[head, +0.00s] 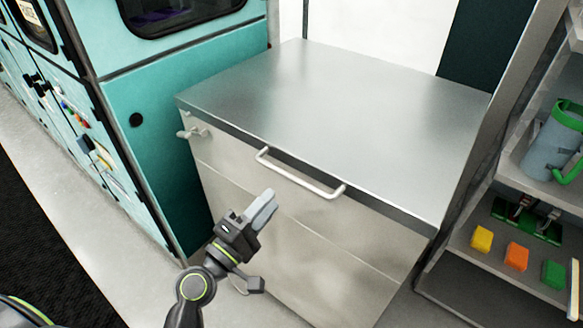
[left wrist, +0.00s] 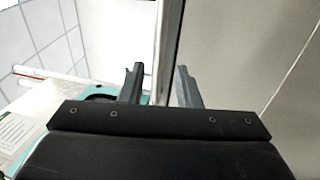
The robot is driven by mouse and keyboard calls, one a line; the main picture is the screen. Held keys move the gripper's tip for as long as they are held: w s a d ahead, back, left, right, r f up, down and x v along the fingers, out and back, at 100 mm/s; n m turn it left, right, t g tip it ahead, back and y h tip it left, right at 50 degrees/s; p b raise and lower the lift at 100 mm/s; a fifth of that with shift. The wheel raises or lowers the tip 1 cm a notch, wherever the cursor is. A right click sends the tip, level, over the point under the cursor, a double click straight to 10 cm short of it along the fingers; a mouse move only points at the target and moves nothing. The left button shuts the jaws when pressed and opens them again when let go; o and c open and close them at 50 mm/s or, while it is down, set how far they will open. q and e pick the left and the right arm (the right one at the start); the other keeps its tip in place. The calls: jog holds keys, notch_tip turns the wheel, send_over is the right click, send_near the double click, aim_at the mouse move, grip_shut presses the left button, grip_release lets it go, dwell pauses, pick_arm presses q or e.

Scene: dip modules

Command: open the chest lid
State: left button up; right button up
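The chest (head: 310,240) is a grey metal box with a flat lid (head: 340,100), which lies closed on top. A pale bar handle (head: 300,178) is fixed along the lid's front edge. My left gripper (head: 264,204) is in front of the chest, below and a little left of the handle, and appears apart from it. In the left wrist view my left gripper (left wrist: 160,78) has its two fingers spread with nothing clearly held. A pale upright strip (left wrist: 165,45), perhaps the lid's edge or handle, shows beyond and between the fingers. My right gripper is not in view.
A teal cabinet (head: 185,95) with a dark window stands close on the chest's left. A shelf (head: 490,255) on the right holds a grey-green jug (head: 552,145) and several coloured blocks. A small latch (head: 192,132) is on the chest's left. Floor before the chest is clear.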

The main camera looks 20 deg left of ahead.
aim_at(291, 175)
pick_arm(q)
jog(key=p+x, duration=0.2)
jog(key=x, duration=0.6)
jog(key=shift+w+d, duration=0.1)
jog(key=shift+w, duration=0.2)
grip_shut()
